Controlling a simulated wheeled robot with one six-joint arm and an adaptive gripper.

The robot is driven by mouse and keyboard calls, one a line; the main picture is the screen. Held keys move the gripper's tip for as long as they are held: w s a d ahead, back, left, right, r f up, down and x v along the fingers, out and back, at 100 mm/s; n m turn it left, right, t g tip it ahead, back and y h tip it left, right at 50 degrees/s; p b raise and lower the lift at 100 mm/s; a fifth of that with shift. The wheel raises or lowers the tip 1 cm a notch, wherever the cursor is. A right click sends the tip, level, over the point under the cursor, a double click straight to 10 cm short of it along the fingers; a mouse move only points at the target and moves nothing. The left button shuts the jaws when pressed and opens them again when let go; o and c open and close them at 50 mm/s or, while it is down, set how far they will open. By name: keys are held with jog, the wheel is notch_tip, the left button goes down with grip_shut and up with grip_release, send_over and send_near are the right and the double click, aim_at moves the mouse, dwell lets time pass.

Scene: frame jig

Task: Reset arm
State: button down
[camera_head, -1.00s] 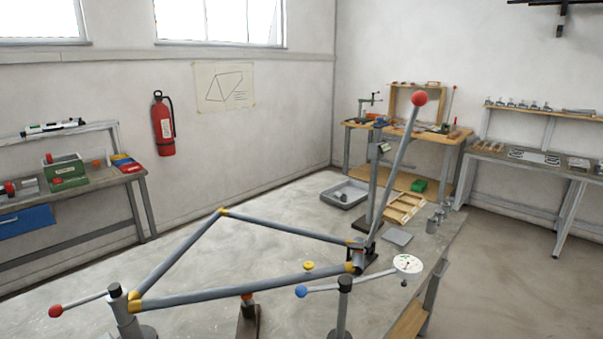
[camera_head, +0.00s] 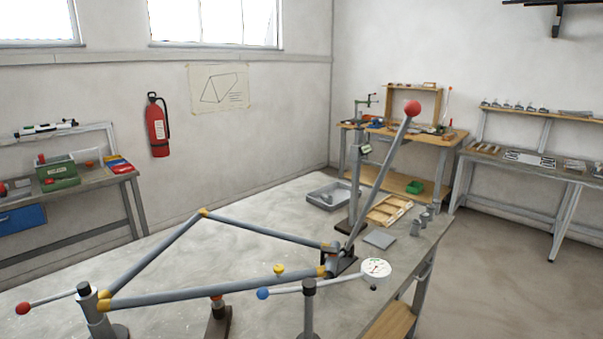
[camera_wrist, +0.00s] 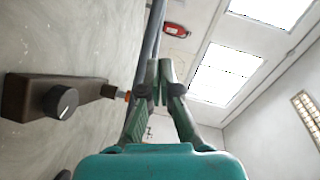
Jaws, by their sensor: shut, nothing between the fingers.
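My gripper (camera_wrist: 163,80) shows in the wrist view with its teal fingers together and nothing between them. It is not visible in the head view. A grey tube (camera_wrist: 153,35) runs up past the fingertips in the wrist view; I cannot tell its distance from them. In the head view a grey tube frame with yellow joints (camera_head: 205,278) sits in the jig on the bench (camera_head: 150,265). A long lever with a red ball (camera_head: 412,107) leans up at the jig's far end.
A dial gauge (camera_head: 376,269) is by the bench's right edge. A dark block with a knob (camera_wrist: 62,101) is left of my gripper. Open floor (camera_head: 500,270) lies right.

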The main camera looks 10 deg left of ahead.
jog(key=d+f+h, duration=0.1)
jog(key=d+f, duration=0.3)
jog(key=d, duration=0.1)
jog(key=d+f+t+h, duration=0.1)
jog(key=d+f, duration=0.2)
jog(key=d, duration=0.3)
jog(key=s+d+f+n, duration=0.1)
jog(key=d+f, duration=0.3)
jog(key=d, duration=0.2)
jog(key=shift+f+t+h, duration=0.3)
jog(key=shift+t+h, duration=0.1)
jog(key=s+d+f+n+t+h, duration=0.1)
jog(key=s+d+f+h, duration=0.25)
jog(key=s+d, duration=0.75)
jog(key=s+d+f+n+t+h, duration=0.15)
jog(key=s+d+f, duration=0.35)
jog(key=d, duration=1)
jog(key=s+d+r+n+h, duration=0.1)
jog(key=s+d+r+h, duration=0.1)
jog(key=s, duration=0.5)
jog(key=s+d+r+n+h, duration=0.1)
jog(key=s+d+r+h, duration=0.1)
jog(key=s+d+r, duration=0.3)
jog(key=s, duration=0.3)
jog(key=shift+s+h, duration=0.3)
